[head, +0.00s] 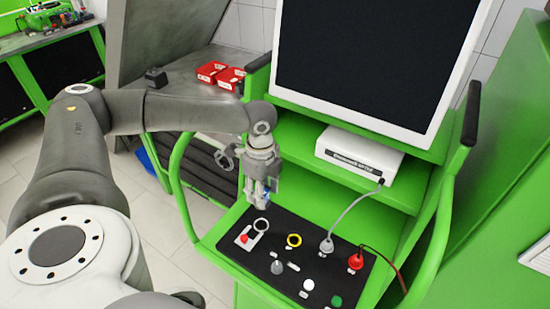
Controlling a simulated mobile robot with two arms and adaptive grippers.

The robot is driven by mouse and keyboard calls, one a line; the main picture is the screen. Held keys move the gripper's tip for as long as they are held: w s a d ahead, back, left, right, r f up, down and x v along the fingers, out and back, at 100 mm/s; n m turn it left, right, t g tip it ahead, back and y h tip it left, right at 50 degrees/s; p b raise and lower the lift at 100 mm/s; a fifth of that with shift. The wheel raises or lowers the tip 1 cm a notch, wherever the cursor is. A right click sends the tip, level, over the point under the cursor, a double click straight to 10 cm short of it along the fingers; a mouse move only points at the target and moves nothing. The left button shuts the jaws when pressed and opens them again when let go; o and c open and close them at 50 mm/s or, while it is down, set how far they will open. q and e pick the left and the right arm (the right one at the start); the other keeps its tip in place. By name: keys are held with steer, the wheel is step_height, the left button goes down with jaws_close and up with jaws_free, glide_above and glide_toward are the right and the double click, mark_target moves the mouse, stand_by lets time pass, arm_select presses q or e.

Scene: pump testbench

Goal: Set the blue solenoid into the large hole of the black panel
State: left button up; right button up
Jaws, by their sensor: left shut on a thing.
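My left gripper (261,194) points down above the back left part of the black panel (262,262). It is shut on the blue solenoid (266,197), of which only a small blue patch shows between the fingers. The solenoid is close above the panel; I cannot tell whether it touches it. I cannot make out for certain which opening is the large hole. My right gripper is not in view.
A white box (358,155) and a monitor (375,60) stand behind. Green rails (180,190) flank the bench. Red bins (211,72) sit at the back left.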

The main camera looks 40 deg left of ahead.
arm_select(q)
steer(key=shift+w+f, duration=0.1)
steer(key=shift+w, duration=0.05)
steer(key=shift+s+f, duration=0.1)
steer(key=shift+s, duration=0.1)
steer(key=f, duration=0.1)
steer(key=s+f, duration=0.1)
steer(key=f, duration=0.1)
step_height(320, 180, down, 4)
steer(key=shift+w+r, duration=0.15)
steer(key=shift+r, duration=0.1)
steer(key=shift+f+b, duration=0.2)
steer(key=shift+b, duration=0.1)
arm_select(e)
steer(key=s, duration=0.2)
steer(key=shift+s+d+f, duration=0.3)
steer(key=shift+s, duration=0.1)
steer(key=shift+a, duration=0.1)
arm_select(q)
steer(key=shift+p, duration=0.3)
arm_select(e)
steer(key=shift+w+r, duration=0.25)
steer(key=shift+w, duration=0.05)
